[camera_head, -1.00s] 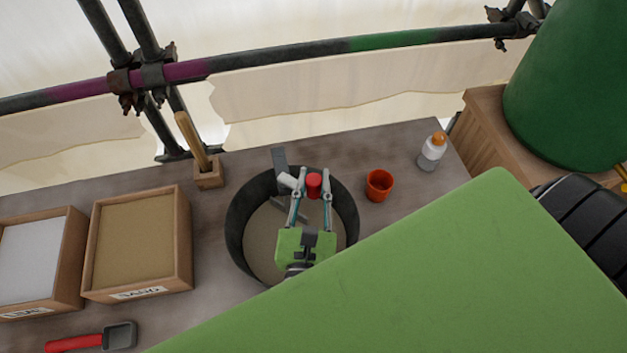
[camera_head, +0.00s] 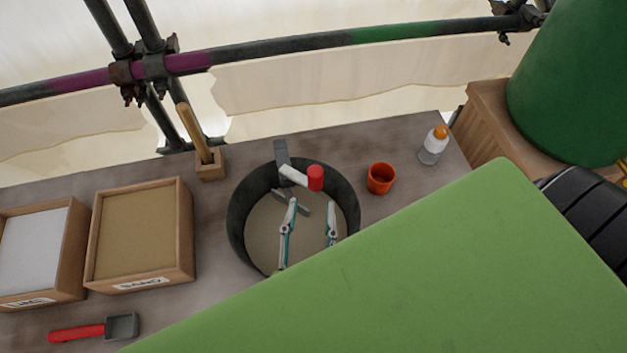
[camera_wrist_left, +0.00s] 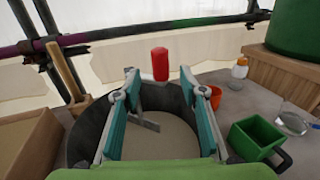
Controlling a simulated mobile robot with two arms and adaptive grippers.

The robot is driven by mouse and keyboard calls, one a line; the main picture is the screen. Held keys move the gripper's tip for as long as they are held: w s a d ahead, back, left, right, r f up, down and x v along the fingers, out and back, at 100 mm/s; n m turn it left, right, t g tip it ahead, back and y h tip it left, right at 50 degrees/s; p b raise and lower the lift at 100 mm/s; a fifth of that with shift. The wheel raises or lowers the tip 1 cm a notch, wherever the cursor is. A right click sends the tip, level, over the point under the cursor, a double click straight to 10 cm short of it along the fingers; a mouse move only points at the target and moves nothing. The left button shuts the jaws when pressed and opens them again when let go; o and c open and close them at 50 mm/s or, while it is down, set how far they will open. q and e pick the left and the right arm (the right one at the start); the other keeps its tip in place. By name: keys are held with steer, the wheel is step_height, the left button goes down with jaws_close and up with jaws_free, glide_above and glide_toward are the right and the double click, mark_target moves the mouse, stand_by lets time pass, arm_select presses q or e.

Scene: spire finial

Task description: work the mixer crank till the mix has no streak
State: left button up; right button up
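The mixer is a dark round tub (camera_head: 238,222) on the bench. The mix (camera_head: 262,232) in it looks an even grey-beige where it shows. Its crank has a pale arm (camera_head: 291,176) and a red knob (camera_head: 315,178) near the tub's far rim; the knob also shows in the wrist view (camera_wrist_left: 160,64). A grey paddle (camera_wrist_left: 145,121) sits in the mix. My left gripper (camera_head: 312,203) is open and empty over the tub, fingers apart on the near side of the knob. My right gripper is not in view.
Sand (camera_head: 140,232) and white-powder (camera_head: 32,250) boxes stand left, with a red-handled scoop (camera_head: 95,329) in front. An orange cup (camera_head: 381,179) and bottle (camera_head: 433,146) stand right. The wrist view shows a green container (camera_wrist_left: 258,138) and clear dish (camera_wrist_left: 292,121). Scaffold pipes (camera_head: 290,47) run behind.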

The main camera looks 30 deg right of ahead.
arm_select(q)
steer(key=shift+v, duration=1.65)
